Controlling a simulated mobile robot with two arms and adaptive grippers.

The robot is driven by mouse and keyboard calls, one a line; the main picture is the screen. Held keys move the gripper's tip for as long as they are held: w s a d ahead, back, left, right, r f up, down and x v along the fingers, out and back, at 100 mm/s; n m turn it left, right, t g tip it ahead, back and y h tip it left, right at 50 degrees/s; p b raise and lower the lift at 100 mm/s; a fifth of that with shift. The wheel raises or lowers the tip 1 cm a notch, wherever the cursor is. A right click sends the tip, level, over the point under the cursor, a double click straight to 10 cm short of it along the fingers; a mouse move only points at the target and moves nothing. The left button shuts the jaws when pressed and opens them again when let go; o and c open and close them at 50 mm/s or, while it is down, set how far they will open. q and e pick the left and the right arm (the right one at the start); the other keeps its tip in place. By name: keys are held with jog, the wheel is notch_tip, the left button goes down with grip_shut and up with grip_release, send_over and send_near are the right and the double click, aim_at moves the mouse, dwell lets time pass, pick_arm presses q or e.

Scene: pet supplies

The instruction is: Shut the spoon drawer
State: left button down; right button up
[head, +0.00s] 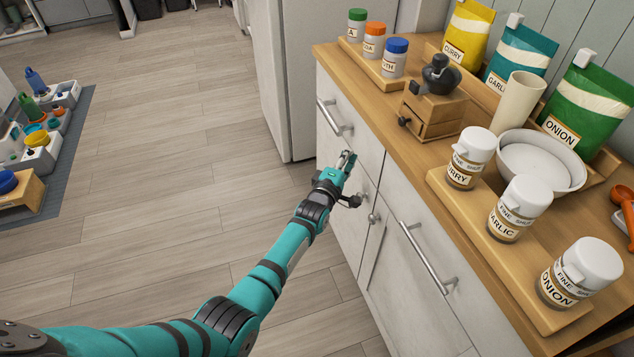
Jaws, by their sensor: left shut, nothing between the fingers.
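A white cabinet under a wooden counter has a drawer front (352,125) with a bar handle (333,117) at its left end. This front looks about level with the cabinet face, and no spoons or drawer inside show. A second bar handle (427,258) is on a white panel (425,300) nearer to me. I cannot tell from the picture which front is the spoon drawer. My left gripper (347,160) is shut and empty, in front of the cabinet, just below the far drawer front. Whether it touches the face is unclear. My right gripper is not in view.
Two round knobs (373,218) sit on doors beside my gripper. On the counter (400,130) stand spice jars (395,58), a grinder (437,100), a bowl (540,160) and seasoning bags (590,105). The floor (170,150) to the left is clear up to a mat (75,140) with containers.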

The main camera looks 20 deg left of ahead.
pick_arm(q)
jog(key=s+a+p, duration=0.1)
jog(key=s+a, duration=0.1)
jog(key=s, duration=0.8)
jog(key=s+a+f+m+g+y, duration=0.1)
jog(key=s+a+f+m+g, duration=0.15)
jog(key=s+f, duration=0.65)
jog(key=s+a+f+m+g+p, duration=0.1)
jog(key=s+f+m+g, duration=0.3)
jog(key=f, duration=0.8)
jog(key=s+a+f+m+g+y, duration=0.1)
jog(key=s+f+m+g, duration=0.15)
jog(key=s+f, duration=0.75)
jog(key=s+a+f+m+g, duration=0.2)
jog(key=s+f+m, duration=0.1)
jog(key=s, duration=0.7)
jog(key=s+a+f+m+g+y+p, duration=0.1)
jog(key=s+a+f+m+g, duration=0.2)
jog(key=s, duration=0.8)
jog(key=s+a+f+m+g, duration=0.2)
jog(key=s+f+m, duration=0.1)
jog(key=s+f, duration=0.4)
jog(key=s, duration=0.3)
jog(key=shift+s+a+g, duration=0.15)
jog(key=shift+s+g, duration=0.05)
jog(key=shift+g, duration=0.1)
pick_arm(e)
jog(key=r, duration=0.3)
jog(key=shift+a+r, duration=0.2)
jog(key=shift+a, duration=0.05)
